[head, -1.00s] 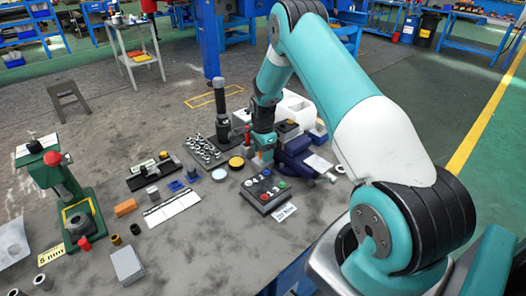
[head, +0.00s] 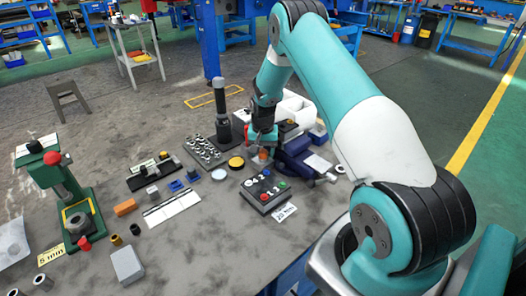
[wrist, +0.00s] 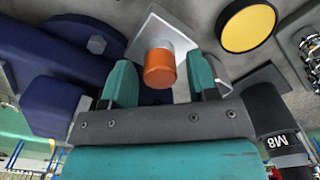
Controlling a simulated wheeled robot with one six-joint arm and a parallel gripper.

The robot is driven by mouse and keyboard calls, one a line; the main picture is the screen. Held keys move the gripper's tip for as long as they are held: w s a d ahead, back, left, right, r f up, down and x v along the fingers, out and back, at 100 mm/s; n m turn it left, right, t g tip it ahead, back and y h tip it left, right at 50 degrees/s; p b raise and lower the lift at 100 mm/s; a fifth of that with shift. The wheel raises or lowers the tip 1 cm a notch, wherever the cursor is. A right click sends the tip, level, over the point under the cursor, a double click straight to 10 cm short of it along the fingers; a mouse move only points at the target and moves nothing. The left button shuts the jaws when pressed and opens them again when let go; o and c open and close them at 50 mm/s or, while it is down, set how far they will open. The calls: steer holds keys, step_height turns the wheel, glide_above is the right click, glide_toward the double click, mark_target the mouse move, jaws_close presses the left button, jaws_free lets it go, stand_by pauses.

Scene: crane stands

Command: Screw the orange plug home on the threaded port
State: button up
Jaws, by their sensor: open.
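The orange plug (wrist: 160,68) is a short cylinder at a light grey plate (wrist: 184,40) in the wrist view. It also shows small in the head view (head: 263,154), just below my gripper (head: 262,143). In the wrist view my gripper (wrist: 163,82) is open, with one teal finger on each side of the plug and a gap on both sides. The threaded port is not visible; the plug hides whatever lies behind it, so I cannot tell how far on it sits.
A blue vise (head: 296,158) stands close at the right. A black button box (head: 264,190) is in front, and a yellow disc (head: 236,162) lies at the left. A tall black-handled tool (head: 220,110) stands behind left. A green press (head: 66,190) is far left.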

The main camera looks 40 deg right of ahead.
steer(key=n, duration=1.3)
steer(key=shift+n, duration=0.4)
steer(key=shift+c, duration=0.5)
jaws_close()
steer(key=m, duration=0.4)
steer(key=shift+m, duration=0.7)
